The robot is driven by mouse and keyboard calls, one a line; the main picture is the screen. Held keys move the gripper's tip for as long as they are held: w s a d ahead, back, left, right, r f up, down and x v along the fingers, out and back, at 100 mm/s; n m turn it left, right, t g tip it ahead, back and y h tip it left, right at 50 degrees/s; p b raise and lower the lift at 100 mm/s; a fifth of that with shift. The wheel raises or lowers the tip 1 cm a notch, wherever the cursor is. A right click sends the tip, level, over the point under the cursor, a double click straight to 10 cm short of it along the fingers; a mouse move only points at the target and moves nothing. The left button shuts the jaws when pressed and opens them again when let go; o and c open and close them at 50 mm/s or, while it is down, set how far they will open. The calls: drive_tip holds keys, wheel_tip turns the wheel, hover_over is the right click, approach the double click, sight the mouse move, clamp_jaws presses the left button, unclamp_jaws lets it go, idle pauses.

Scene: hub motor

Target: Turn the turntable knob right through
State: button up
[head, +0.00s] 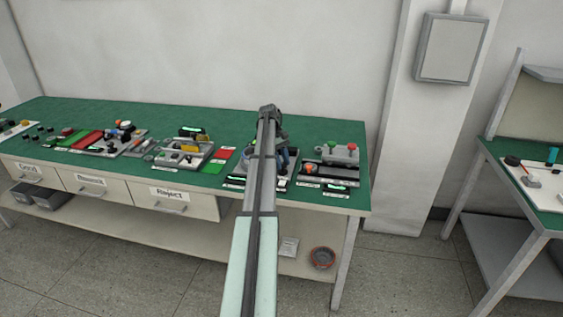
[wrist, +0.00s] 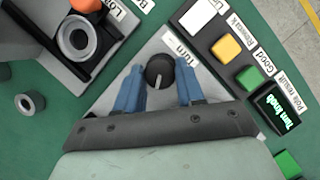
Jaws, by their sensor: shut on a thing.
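The turntable knob (wrist: 160,68) is round and black with a light pointer line. In the wrist view it stands on a grey panel by a label reading "Turn", and its line points down toward my palm. My gripper (wrist: 159,74) has blue fingers on the knob's left and right sides, shut on it. In the head view my gripper (head: 286,158) is low over the right part of the green bench, and my arm and hand hide the knob there.
Beside the knob are a white, a yellow and a green button (wrist: 250,78), and a small display (wrist: 279,108) reading "Turn knob". A fixture with a grey ring (wrist: 74,38) stands at upper left. A red-knobbed unit (head: 335,163) stands right of my gripper on the bench (head: 85,115).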

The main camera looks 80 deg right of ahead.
drive_tip(key=shift+m, duration=0.4)
drive_tip(key=o, duration=1)
drive_tip(key=shift+v, duration=3.8)
